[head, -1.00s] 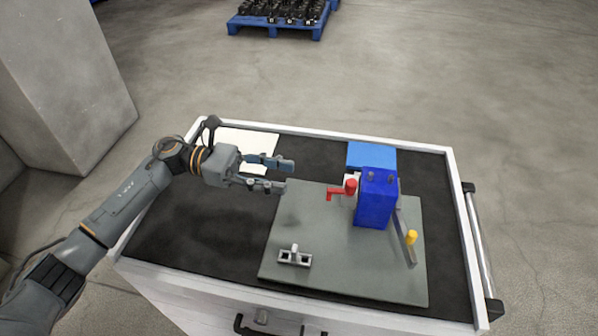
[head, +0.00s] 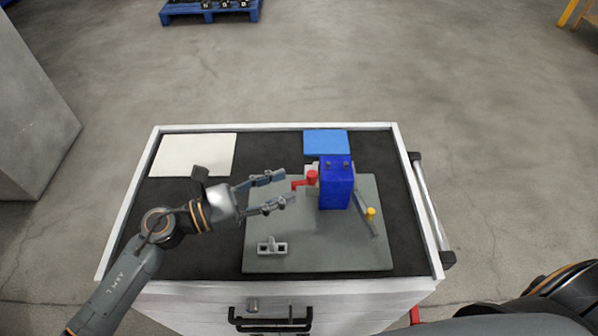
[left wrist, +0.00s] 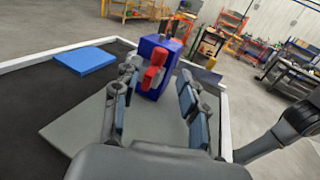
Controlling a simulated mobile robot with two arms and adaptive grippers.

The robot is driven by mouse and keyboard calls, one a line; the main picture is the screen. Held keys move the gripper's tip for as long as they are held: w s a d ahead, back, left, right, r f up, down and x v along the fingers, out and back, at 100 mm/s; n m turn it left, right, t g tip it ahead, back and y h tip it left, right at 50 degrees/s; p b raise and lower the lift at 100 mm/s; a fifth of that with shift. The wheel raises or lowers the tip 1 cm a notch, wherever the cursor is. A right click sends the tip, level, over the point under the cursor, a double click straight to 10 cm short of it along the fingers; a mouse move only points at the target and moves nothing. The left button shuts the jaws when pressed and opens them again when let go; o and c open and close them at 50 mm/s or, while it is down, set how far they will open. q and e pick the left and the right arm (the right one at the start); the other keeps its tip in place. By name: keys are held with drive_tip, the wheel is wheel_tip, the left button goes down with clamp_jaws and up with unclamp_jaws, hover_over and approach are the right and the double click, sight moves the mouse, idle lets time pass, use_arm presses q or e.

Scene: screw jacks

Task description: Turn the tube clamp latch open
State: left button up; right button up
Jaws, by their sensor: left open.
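The red latch (head: 312,178) is a short upright red cylinder with a red arm reaching left, at the left side of the blue block (head: 337,185). My left gripper (head: 288,187) is open and empty, its two fingers pointing right at the red latch. The fingertips are close to the latch's arm; I cannot tell if they touch it. In the left wrist view the red latch (left wrist: 154,76) shows in the gap between the open fingers, in front of the blue block (left wrist: 147,50). My right gripper is not in view.
The block stands on a grey plate (head: 320,255) on a black-topped cart. A yellow knob (head: 371,213) on a grey bar is right of it. A small grey bracket (head: 272,248) sits front left. A white sheet (head: 193,155) and blue pad (head: 326,141) lie behind.

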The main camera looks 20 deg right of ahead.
sight(307, 178)
use_arm(q)
drive_tip(key=d, duration=0.3)
drive_tip(key=d+p, duration=0.1)
drive_tip(key=d, duration=0.1)
drive_tip(key=shift+w, duration=0.3)
drive_tip(key=shift+f, duration=0.1)
